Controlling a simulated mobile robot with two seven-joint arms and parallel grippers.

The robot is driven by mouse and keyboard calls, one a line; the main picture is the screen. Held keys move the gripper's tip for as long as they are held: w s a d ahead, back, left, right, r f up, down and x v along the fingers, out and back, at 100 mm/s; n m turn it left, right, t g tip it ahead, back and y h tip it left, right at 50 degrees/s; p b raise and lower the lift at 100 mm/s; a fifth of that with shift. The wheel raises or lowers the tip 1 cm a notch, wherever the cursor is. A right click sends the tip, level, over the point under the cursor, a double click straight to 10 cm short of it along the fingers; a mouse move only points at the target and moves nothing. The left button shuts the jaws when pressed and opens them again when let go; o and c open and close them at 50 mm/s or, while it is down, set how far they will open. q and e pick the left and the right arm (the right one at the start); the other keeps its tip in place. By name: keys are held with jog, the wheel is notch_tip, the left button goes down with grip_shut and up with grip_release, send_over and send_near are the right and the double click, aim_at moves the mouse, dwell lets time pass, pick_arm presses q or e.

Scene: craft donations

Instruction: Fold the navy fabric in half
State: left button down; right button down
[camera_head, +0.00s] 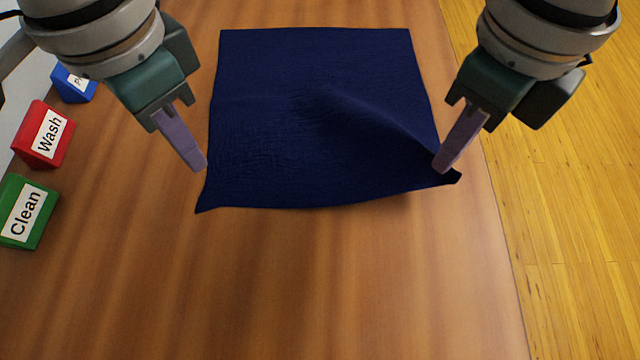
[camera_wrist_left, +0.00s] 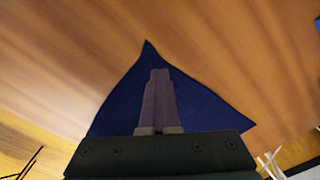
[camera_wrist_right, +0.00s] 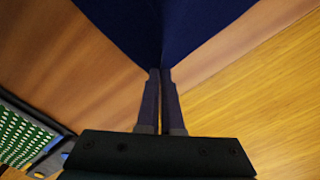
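The navy fabric (camera_head: 315,95) lies spread on the wooden table. Its near right corner is raised, with a crease running back across the cloth and a shadow underneath. My right gripper (camera_head: 442,170) is shut on that corner; the right wrist view shows the cloth (camera_wrist_right: 190,30) narrowing to the fingertips (camera_wrist_right: 160,72). My left gripper (camera_head: 204,168) is near the left edge, just behind the near left corner. In the left wrist view its fingers (camera_wrist_left: 159,72) are together over the fabric (camera_wrist_left: 118,110), whose pointed corner extends past the tips. I see no cloth pinched between them.
Green "Clean" (camera_head: 27,212), red "Wash" (camera_head: 43,135) and blue (camera_head: 75,84) label blocks stand along the table's left side. The table (camera_head: 300,290) is clear in front of the fabric. Its right edge borders the yellow wooden floor (camera_head: 580,230).

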pick_arm(q)
jog(key=shift+r, duration=0.1)
jog(key=shift+c, duration=2)
grip_release()
jog(key=shift+c, duration=0.2)
